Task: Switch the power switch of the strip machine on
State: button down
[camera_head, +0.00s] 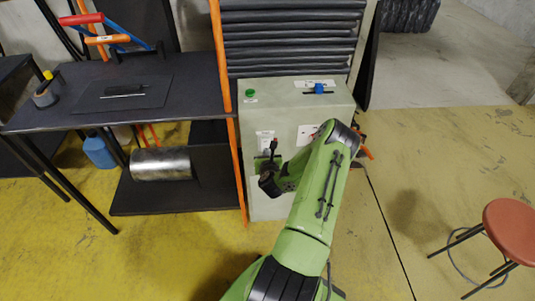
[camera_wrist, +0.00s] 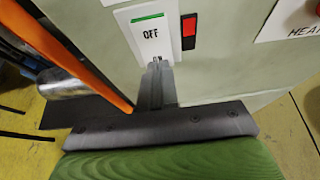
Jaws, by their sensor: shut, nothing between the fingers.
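The strip machine (camera_head: 285,112) is a pale grey-green cabinet in the middle of the head view. In the wrist view its front (camera_wrist: 235,65) fills the upper part. A white plate (camera_wrist: 151,36) there reads "OFF" with a green bar above. Just right of it is a small red and black switch (camera_wrist: 189,31), its red part above. My gripper (camera_wrist: 157,66) is shut and empty, its tips at the plate's lower edge; I cannot tell whether they touch. In the head view my gripper (camera_head: 273,148) is in front of the cabinet's left side.
A green button (camera_head: 250,93) and a blue knob (camera_head: 319,88) sit on the cabinet top. An orange post (camera_head: 233,130) stands close at its left, beside a dark workbench (camera_head: 180,80). A red stool (camera_head: 512,228) is at the right. Floor between is clear.

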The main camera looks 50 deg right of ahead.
jog(key=shift+r, duration=0.1)
jog(key=shift+w+d+p, duration=0.1)
jog(key=shift+w+p, duration=0.05)
jog(key=shift+p, duration=0.15)
jog(key=shift+r+p, duration=0.8)
jog(key=shift+p, duration=0.15)
